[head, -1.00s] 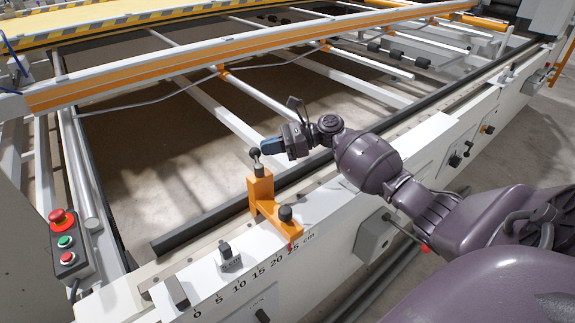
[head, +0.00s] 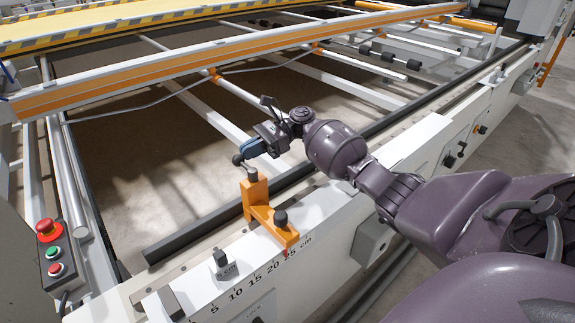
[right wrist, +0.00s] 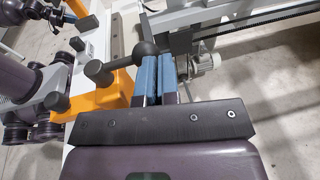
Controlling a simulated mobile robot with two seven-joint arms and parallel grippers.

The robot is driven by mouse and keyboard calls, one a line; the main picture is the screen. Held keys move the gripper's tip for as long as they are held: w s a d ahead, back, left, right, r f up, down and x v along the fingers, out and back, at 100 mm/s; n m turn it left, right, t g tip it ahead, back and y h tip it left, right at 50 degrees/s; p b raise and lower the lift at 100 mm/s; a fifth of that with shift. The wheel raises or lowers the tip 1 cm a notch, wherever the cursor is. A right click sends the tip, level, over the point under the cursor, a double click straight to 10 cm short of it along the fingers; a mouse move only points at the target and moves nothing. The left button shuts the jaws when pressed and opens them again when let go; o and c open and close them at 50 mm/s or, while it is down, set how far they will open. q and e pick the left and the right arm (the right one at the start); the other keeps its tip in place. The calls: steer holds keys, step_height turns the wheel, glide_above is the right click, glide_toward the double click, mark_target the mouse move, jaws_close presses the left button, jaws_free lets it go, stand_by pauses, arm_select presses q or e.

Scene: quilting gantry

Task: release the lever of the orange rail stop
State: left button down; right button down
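The orange rail stop (head: 257,205) sits on the white rail beside the centimetre scale. Its lever ends in a black ball knob (head: 238,159), which points to the left of the stop's post in the head view. My right gripper (head: 246,152) is just behind the knob, its blue fingers close together. In the right wrist view the fingers (right wrist: 159,68) are side by side with only a thin gap, and the knob (right wrist: 145,49) is against or very near the left fingertip, not between the fingers. Exact contact cannot be told.
A second black knob (head: 280,218) stands on the stop's front foot. A small block (head: 222,263) sits on the rail to the left. A control box with red and green buttons (head: 52,258) is at far left. The orange-striped beam (head: 180,72) crosses behind.

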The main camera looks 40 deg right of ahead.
stand_by(0.4)
steer(key=v, duration=1)
steer(key=shift+d, duration=0.35)
steer(key=shift+r, duration=0.15)
